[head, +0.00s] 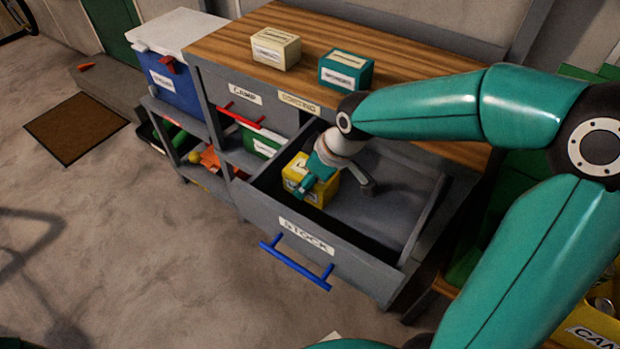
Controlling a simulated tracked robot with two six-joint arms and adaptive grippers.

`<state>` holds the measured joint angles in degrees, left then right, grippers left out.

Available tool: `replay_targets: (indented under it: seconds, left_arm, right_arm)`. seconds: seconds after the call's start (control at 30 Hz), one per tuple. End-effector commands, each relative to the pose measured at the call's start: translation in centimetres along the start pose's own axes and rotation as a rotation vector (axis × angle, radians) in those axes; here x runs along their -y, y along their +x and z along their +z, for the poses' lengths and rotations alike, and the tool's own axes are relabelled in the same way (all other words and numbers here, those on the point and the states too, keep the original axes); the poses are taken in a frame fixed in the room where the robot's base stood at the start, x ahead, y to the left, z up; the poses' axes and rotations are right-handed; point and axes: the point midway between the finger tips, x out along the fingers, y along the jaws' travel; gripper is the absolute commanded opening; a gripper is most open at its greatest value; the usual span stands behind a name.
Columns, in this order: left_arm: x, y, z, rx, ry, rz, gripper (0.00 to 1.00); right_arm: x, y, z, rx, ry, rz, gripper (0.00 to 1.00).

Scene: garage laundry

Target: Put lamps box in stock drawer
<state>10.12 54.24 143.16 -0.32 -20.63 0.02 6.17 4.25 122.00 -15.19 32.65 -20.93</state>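The stock drawer (262,211), grey with a blue handle and a STOCK label, is pulled open below the wooden worktop. A yellow box (322,194) with a white label, too small to read, stands inside it at the left. My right gripper (335,190) reaches down into the drawer at this box. Its fingers are spread, one in front of the box and the other to its right, apart from it. The arm and gripper partly cover the box. My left gripper is not in view.
A cream box (275,50) and a teal box (345,72) stand on the worktop (225,47). The drawer floor right of the yellow box is bare. A blue cooler (174,84) and shelves are at the left. A yellow bin (594,325) is at lower right.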

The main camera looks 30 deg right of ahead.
Motion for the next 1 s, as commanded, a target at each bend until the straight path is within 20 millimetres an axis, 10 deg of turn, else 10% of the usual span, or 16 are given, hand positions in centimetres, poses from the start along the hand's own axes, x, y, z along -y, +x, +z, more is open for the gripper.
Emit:
replay_targets:
  seconds: [0.13, 0.17, 0.3, 0.73, 1.0]
  left_arm:
    - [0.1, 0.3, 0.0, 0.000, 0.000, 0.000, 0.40]
    - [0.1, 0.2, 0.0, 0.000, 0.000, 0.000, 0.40]
    - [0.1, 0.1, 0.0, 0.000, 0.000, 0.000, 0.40]
    - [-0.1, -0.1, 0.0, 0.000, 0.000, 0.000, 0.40]
    - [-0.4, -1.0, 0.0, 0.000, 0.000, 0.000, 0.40]
  right_arm:
    - [0.0, 0.3, 0.1, -0.001, 0.000, 0.001, 0.29]
    - [0.0, 0.2, 0.1, 0.000, 0.000, 0.000, 0.73]
    - [0.0, 0.1, 0.1, 0.000, 0.000, 0.000, 0.93]
    - [-0.1, -0.5, -0.1, -0.001, 0.001, 0.001, 0.93]
    - [-0.1, -4.9, -0.2, -0.005, 0.001, 0.004, 0.93]
